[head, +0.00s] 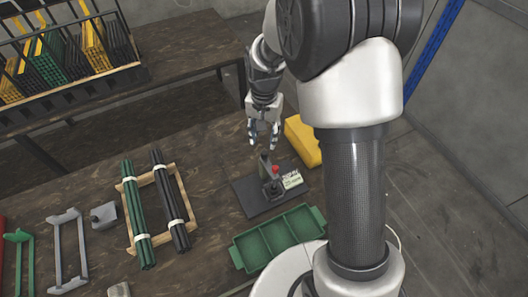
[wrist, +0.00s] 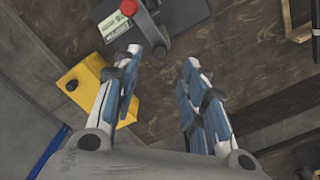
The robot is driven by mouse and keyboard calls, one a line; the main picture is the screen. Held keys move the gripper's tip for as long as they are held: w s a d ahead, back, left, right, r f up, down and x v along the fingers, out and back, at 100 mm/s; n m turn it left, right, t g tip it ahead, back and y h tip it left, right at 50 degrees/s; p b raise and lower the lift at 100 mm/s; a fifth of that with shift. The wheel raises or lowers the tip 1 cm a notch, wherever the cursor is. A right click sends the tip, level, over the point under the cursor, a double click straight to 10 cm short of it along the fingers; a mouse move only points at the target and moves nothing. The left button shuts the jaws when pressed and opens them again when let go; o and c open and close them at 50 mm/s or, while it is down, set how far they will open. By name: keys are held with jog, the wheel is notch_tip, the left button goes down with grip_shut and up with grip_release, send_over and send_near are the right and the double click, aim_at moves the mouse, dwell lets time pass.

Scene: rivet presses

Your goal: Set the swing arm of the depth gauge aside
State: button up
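The depth gauge (head: 268,186) stands on a dark base plate (head: 250,201) on the wooden table. It has a red knob (head: 276,169), a pale label plate (head: 292,180) and a grey arm-like part (head: 264,163). My gripper (head: 263,142) is open and empty, above and behind the gauge. In the wrist view my gripper (wrist: 176,60) has its fingers apart, with bare table between them. I cannot tell whether the left fingertip touches the gauge.
A yellow block (head: 303,141) lies right of the gauge. A green divided tray (head: 277,240) stands in front. Dark and green rod bundles (head: 134,214) lie on a wooden frame to the left. A rack of parts (head: 70,64) stands at the back left.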

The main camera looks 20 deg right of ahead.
aim_at(264, 152)
notch_tip(264, 152, down, 8)
jog(key=shift+r+b, duration=0.1)
jog(key=shift+b, duration=0.85)
grip_shut()
